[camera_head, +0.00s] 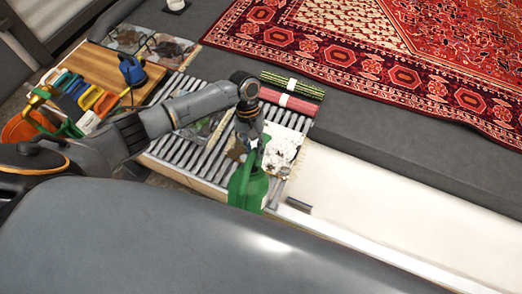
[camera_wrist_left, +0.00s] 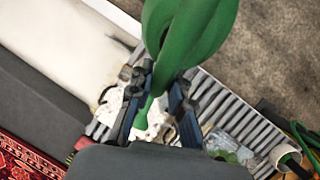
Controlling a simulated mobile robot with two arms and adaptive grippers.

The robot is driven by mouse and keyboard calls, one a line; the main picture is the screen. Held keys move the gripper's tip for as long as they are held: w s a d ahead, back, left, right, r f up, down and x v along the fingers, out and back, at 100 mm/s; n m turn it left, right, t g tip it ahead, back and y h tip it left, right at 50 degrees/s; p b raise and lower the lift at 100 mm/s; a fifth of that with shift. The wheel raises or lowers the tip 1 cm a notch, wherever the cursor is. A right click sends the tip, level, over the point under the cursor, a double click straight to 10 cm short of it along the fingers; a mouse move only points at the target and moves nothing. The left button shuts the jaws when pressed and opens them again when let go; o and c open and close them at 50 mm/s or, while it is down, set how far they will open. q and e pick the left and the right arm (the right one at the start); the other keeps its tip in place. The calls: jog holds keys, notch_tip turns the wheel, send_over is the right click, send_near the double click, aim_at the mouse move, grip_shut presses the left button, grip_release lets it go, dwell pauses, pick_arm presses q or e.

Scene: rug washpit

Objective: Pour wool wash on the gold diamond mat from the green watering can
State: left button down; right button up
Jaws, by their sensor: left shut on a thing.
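The green watering can (camera_head: 248,190) hangs below my left gripper (camera_head: 254,145), over the near edge of the slatted rack. My left gripper is shut on it. In the left wrist view the can (camera_wrist_left: 190,30) extends up from between the fingers (camera_wrist_left: 158,105), with a green part showing between them. A whitish mat with dark blotches (camera_head: 287,147) lies on the rack just beyond the can, partly hidden by the gripper. A darker blotched mat (camera_head: 205,132) lies to its left. I cannot make out a gold diamond pattern on either. My right gripper is not in view.
A wooden board (camera_head: 105,70) with brushes and a blue-black tool (camera_head: 132,70) is at left. A red patterned rug (camera_head: 390,60) covers the back. A pale trough (camera_head: 390,195) lies right.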

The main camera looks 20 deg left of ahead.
pick_arm(q)
jog(key=shift+w+a+p, duration=0.1)
jog(key=shift+a+p, duration=0.2)
jog(key=shift+a, duration=1.7)
jog(key=shift+r, duration=0.1)
notch_tip(320, 180, up, 2)
jog(key=t+p, duration=0.4)
jog(key=p, duration=0.1)
jog(key=t+y+p, duration=0.1)
jog(key=t+p, duration=0.3)
jog(key=p, duration=0.2)
jog(key=shift+m, duration=0.4)
jog(key=shift+w, duration=0.1)
